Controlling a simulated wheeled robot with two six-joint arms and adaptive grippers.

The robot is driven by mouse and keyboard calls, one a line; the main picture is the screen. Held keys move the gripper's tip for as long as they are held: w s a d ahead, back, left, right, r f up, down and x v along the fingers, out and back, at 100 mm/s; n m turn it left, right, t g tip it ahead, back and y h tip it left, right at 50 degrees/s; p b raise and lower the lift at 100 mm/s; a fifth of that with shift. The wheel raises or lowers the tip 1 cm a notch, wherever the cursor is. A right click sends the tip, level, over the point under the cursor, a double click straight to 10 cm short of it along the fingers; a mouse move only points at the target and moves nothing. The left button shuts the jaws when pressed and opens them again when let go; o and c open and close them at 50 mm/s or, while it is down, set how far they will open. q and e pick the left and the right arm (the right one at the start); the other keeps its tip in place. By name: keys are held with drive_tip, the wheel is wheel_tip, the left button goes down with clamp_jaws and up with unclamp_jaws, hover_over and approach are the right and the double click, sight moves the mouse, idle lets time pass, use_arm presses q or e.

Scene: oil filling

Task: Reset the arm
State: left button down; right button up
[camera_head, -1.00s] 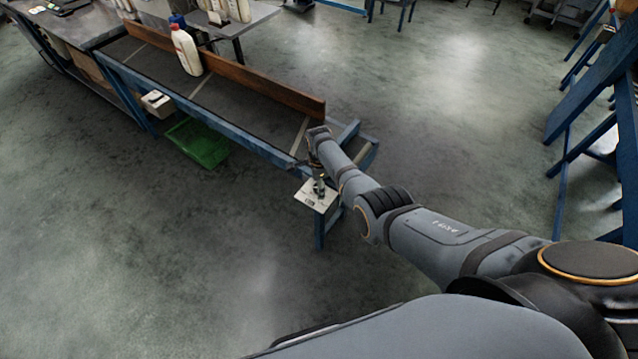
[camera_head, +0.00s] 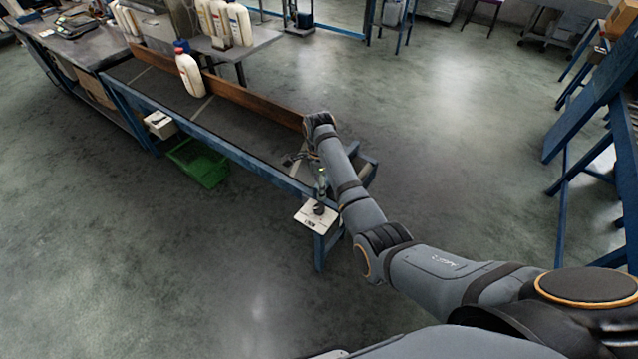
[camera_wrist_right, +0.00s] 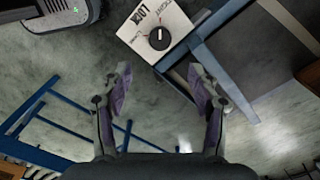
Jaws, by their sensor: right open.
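My right arm (camera_head: 385,237) reaches from the lower right to the near end of the conveyor table. Its gripper (camera_head: 290,160) is small and partly hidden in the head view, close to the table's end. In the right wrist view my right gripper (camera_wrist_right: 160,85) is open, its two fingers apart with nothing between them. A white switch box with a black knob (camera_wrist_right: 159,38) lies beyond the fingertips. The box (camera_head: 316,215) is fixed at the near corner of the table. My left gripper does not show.
The blue-framed conveyor table (camera_head: 230,148) runs toward the upper left. A white bottle (camera_head: 189,75) stands on it, and several more stand on a grey table behind. A green crate (camera_head: 199,162) is on the floor below. Blue frames stand at the right. The floor between is clear.

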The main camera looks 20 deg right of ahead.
drive_tip(key=s+d+f+n+t, duration=0.1)
drive_tip(key=s+d+f+n, duration=0.1)
drive_tip(key=s+d+n, duration=0.3)
drive_tip(key=s+d+f+n+t, duration=0.1)
drive_tip(key=s+f+n, duration=0.25)
drive_tip(key=s, duration=0.45)
drive_tip(key=s+d+r+n+t, duration=0.1)
drive_tip(key=s+r+n, duration=0.3)
drive_tip(key=s+n, duration=0.25)
drive_tip(key=s+r+n+t, duration=0.1)
drive_tip(key=s+r+n, duration=0.3)
drive_tip(key=s+n, duration=0.3)
drive_tip(key=s+d+f+m+g+h, duration=0.1)
drive_tip(key=s+f, duration=0.1)
drive_tip(key=f, duration=1.2)
drive_tip(key=s+d+f+m+g, duration=0.1)
drive_tip(key=s+d+f, duration=0.1)
drive_tip(key=f, duration=1.3)
drive_tip(key=s+f, duration=1.4)
drive_tip(key=s, duration=0.3)
drive_tip(key=shift+s+d+g, duration=0.35)
drive_tip(key=shift+d+g, duration=0.05)
